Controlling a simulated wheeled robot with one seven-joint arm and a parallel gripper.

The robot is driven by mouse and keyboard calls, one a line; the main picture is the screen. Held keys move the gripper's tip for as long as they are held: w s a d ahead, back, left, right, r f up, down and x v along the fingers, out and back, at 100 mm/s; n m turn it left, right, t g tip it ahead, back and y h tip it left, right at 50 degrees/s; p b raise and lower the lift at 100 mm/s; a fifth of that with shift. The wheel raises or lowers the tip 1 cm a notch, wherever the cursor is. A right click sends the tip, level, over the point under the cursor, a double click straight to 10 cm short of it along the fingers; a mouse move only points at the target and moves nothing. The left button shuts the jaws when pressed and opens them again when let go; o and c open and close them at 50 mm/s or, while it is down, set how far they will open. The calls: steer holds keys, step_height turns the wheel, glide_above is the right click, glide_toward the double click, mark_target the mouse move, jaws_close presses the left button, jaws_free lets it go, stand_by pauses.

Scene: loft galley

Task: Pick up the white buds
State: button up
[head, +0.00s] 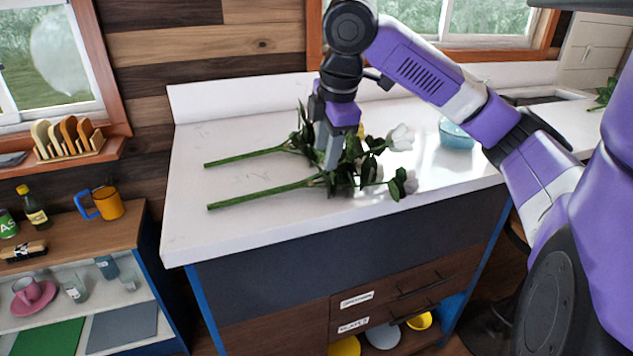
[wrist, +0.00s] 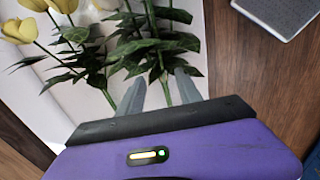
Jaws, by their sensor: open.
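The white buds show in the head view as a long green stem with dark leaves and pale heads (head: 409,184) lying on the white counter. A second stem (head: 245,156) lies behind it, and a bit of yellow shows beside my gripper. My gripper (head: 330,165) points down over the leafy part of the stems, its jaws open. In the wrist view my gripper's fingers (wrist: 160,88) are spread, with green stems and leaves between and beyond them. Yellow blooms (wrist: 20,31) are at the left there. The gripper hides part of the leaves, and contact is unclear.
A light blue bowl (head: 456,134) stands on the counter (head: 225,222) to the right of the flowers. The counter's left part is clear. A low shelf (head: 120,235) with an orange mug (head: 108,203) is at the left. A wooden rack (head: 70,140) sits on the window sill.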

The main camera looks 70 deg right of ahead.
mark_target(322, 177)
steer(key=shift+x, duration=3.9)
jaws_close()
